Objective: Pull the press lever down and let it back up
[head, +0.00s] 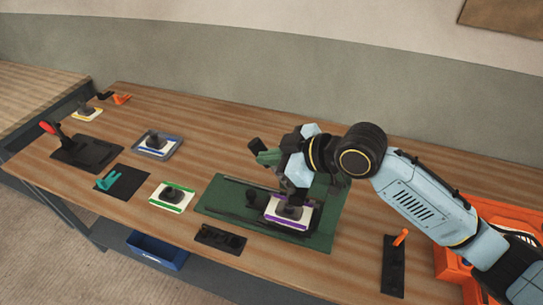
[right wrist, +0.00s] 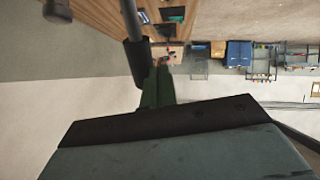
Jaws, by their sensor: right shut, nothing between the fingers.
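The press stands on a green base plate (head: 225,198) in the middle of the table. A dark green part of the press with a black end (head: 256,146) sticks out left of my right gripper (head: 297,185). My right gripper is shut and empty, close in at the press. I cannot tell whether it touches the lever, since my wrist hides much of the press. In the right wrist view a dark rod with a thicker black grip (right wrist: 138,58) rises beside a green part (right wrist: 157,88). A white plate with purple edges (head: 290,213) sits on the base under the gripper. My left gripper is out of view.
A green-edged plate (head: 172,196), a blue-edged plate (head: 157,144) and a red-handled tool (head: 85,152) lie to the left. A black holder (head: 220,237) lies in front. An orange-handled tool (head: 394,265) and orange bin (head: 447,268) are at right.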

